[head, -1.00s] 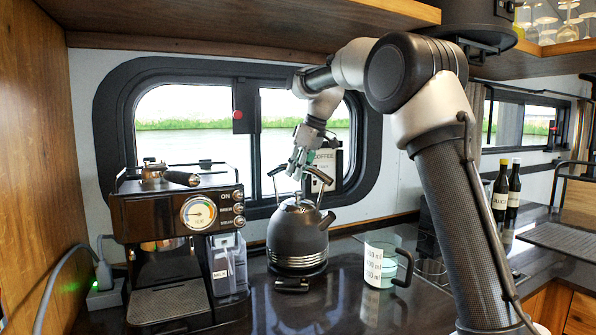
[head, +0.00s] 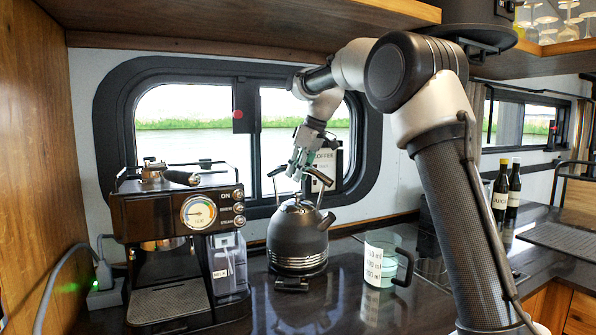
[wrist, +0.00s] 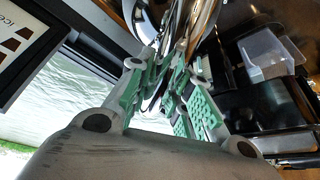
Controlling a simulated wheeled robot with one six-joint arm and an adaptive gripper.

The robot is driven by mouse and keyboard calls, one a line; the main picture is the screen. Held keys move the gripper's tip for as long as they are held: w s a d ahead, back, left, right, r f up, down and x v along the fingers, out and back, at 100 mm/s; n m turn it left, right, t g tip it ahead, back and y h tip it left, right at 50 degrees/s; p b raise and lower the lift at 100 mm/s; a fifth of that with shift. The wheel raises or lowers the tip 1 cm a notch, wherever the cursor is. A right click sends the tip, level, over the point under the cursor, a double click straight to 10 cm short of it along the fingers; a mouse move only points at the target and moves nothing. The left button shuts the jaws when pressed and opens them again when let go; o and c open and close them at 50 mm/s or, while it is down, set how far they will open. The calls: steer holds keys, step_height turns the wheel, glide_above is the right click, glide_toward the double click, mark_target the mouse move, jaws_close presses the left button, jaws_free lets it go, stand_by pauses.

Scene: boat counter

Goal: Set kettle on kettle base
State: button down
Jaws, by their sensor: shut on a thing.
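The dark grey kettle (head: 297,238) stands upright on the counter side of the window, between the coffee machine and the measuring jug, its spout pointing right. My gripper (head: 299,174) is above its lid, shut on the kettle's raised handle (head: 275,172). In the wrist view my gripper's green-padded fingers (wrist: 168,85) are close together, with shiny metal beyond them. A flat black piece, seemingly the kettle base (head: 291,285), shows at the kettle's front foot. The rest is hidden under the kettle, and I cannot tell whether there is a gap.
The black coffee machine (head: 182,240) stands close on the left, with a milk container (head: 228,265). The measuring jug (head: 380,260) stands close on the right. A coffee package (head: 325,165) is behind the handle. Bottles (head: 507,190) are far right. The counter front is clear.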

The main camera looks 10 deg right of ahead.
steer(key=shift+f, duration=0.25)
steer(key=c, duration=1.6)
jaws_free()
steer(key=shift+o, duration=0.2)
steer(key=shift+f, duration=0.15)
steer(key=shift+v, duration=5.35)
steer(key=shift+r, duration=0.25)
